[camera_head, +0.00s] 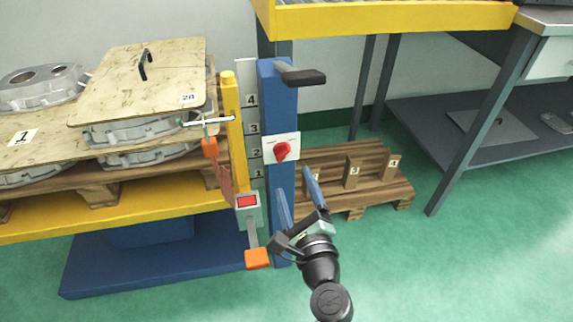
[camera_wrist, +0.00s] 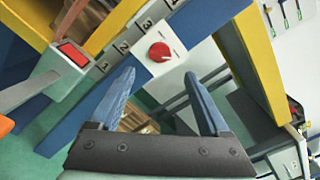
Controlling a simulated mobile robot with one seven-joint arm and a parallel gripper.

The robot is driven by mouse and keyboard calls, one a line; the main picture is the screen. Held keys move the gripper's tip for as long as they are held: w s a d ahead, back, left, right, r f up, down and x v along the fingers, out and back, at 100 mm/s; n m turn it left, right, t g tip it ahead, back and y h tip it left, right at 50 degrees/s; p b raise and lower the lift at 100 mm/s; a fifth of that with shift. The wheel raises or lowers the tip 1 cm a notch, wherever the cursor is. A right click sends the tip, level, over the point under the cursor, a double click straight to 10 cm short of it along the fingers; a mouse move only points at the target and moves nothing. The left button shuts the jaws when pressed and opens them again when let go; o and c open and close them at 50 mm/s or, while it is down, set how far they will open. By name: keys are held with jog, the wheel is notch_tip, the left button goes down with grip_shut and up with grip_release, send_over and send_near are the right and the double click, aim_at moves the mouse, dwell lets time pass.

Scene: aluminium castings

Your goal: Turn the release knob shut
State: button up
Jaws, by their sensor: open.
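The release knob (camera_head: 282,151) is red and sits on a white square plate (camera_head: 293,147) on the blue post (camera_head: 280,90). In the wrist view the knob (camera_wrist: 160,52) is ahead of my gripper, above the gap between the fingers. My gripper (camera_head: 294,182) is below the knob in the head view, its blue fingers pointing up toward it. In the wrist view my gripper (camera_wrist: 163,82) is open with nothing between the fingers. The fingers are apart from the knob. The knob's exact turn angle is hard to tell.
A grey box with a red button (camera_head: 247,201) and orange-ended levers (camera_head: 257,259) stand left of the post. A black handle (camera_head: 302,77) juts out above the knob. Wooden boards with castings (camera_head: 140,130) are at left. A pallet (camera_head: 375,192) lies behind at right.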

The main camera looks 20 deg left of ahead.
aim_at(285, 158)
jog(key=b+x, duration=0.1)
jog(key=x, duration=0.6)
jog(key=shift+w+a+b, duration=0.2)
jog(key=shift+b, duration=0.2)
grip_shut()
